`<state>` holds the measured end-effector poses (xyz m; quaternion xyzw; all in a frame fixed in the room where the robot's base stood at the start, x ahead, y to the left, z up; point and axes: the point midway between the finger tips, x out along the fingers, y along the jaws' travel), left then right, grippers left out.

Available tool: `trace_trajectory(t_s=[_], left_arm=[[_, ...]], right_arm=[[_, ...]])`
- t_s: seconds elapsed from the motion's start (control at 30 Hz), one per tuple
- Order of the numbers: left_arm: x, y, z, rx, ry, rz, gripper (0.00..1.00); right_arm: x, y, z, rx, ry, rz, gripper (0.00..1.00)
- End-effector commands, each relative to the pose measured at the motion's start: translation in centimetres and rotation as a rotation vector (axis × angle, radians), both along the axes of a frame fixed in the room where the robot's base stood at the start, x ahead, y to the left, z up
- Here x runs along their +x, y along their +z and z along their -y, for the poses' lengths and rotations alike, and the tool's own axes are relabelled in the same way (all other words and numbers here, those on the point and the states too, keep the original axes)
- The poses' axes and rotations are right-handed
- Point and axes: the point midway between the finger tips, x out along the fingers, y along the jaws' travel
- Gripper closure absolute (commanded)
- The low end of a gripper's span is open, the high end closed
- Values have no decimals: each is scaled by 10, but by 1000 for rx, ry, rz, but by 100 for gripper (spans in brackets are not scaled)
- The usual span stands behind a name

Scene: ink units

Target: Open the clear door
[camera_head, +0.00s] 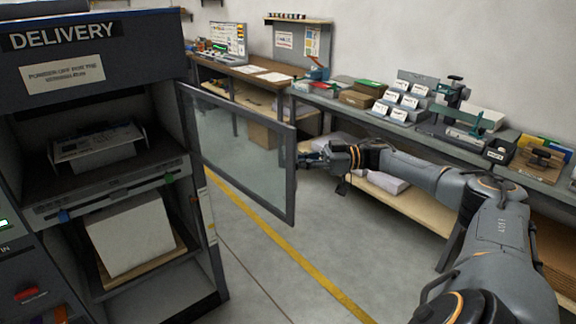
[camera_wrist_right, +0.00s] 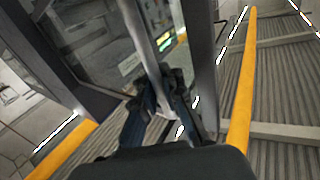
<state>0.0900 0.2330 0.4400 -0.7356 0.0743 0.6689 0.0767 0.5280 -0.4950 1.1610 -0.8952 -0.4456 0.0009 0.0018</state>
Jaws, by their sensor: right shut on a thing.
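The clear door (camera_head: 245,150) is a transparent panel in a dark frame, hinged on the delivery cabinet (camera_head: 95,110). It stands swung well out from the cabinet, to the right in the head view. My right gripper (camera_head: 303,160) is at the door's outer edge, partly hidden by the door frame. In the right wrist view its fingers (camera_wrist_right: 160,85) are closed around a pale upright bar (camera_wrist_right: 140,40), which looks like the door's handle. The cabinet's opening shows a printed stack above and a white block on a board below. My left gripper is not in view.
A long bench (camera_head: 420,135) with boxes, cards and tools runs along the wall behind my right arm. A second bench (camera_head: 250,72) stands farther back. The grey floor with a yellow line (camera_head: 290,250) is clear in front of the cabinet.

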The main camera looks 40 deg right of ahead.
Motion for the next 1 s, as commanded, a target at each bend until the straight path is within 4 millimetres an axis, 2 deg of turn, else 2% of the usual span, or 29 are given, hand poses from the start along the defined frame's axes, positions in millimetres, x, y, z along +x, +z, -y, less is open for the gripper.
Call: trace_trajectory(t_s=[0.03, 0.4, 0.43, 0.5, 0.53, 0.57, 0.87, 1.0], left_arm=[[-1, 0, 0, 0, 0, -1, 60], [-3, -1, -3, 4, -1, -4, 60], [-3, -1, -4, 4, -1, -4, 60], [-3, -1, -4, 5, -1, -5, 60], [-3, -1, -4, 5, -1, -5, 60], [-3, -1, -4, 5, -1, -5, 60], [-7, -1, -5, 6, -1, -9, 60], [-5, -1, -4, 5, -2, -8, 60]], right_arm=[[-1, -4, 0, -4, 4, -10, 100], [-1, -4, 1, -4, 4, -11, 100], [-1, -4, 1, -4, 3, -11, 89], [-1, -3, 1, -3, 3, -9, 75], [-1, -3, 1, -4, 2, -8, 69], [-1, -3, 1, -3, 2, -7, 67], [-1, -1, 2, -3, 0, -3, 67], [-8, -2, 12, -3, -3, -5, 67]])
